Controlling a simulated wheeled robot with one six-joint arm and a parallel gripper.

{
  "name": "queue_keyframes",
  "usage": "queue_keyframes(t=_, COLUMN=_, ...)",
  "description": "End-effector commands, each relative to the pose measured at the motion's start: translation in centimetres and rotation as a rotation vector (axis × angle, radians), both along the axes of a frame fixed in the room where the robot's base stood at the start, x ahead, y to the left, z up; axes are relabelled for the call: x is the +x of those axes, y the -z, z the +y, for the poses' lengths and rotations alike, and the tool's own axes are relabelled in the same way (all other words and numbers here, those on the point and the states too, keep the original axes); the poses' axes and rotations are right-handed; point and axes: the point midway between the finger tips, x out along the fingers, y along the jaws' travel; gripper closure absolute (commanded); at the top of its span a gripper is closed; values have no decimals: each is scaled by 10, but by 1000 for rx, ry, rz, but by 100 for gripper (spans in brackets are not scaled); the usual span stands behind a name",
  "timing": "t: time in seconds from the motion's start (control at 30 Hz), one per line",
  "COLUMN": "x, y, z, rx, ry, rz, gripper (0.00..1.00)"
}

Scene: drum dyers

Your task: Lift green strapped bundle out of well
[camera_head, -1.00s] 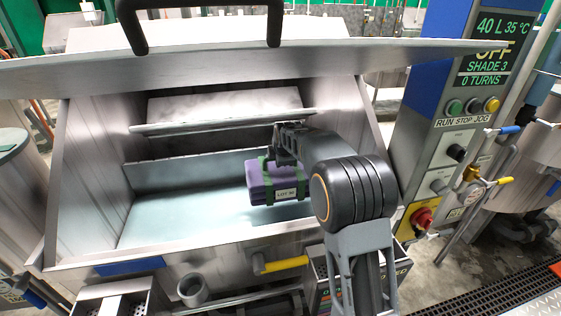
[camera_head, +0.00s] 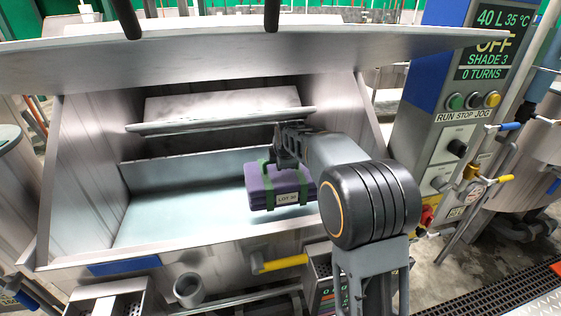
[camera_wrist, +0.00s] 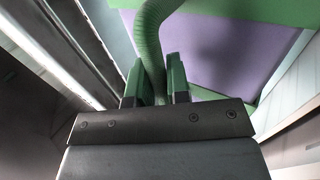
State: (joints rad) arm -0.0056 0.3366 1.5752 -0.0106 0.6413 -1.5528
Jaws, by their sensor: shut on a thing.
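A purple bundle with green straps (camera_head: 276,186) and a white "LOT" tag hangs inside the open steel well (camera_head: 160,215), above its pale floor. It also shows in the wrist view as a purple face with green bands (camera_wrist: 230,45). My gripper (camera_head: 276,160) reaches in from the right and is above the bundle. In the wrist view my gripper's fingers (camera_wrist: 158,80) are shut on the green strap handle (camera_wrist: 149,40). The fingertips are small and dark in the head view.
The raised lid (camera_head: 250,60) spans the top of the well. A ledge (camera_head: 215,122) crosses the well's back. The front rim has a yellow-handled valve (camera_head: 284,263) and a pipe stub (camera_head: 188,290). A control panel (camera_head: 465,120) stands at the right.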

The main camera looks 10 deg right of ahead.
Motion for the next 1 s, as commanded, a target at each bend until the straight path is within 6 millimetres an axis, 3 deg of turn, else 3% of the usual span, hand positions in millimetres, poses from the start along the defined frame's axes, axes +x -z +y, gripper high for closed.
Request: queue_keyframes(t=1.0, x=-45, y=-2, z=0, rx=0, ry=0, rz=-8, gripper=100)
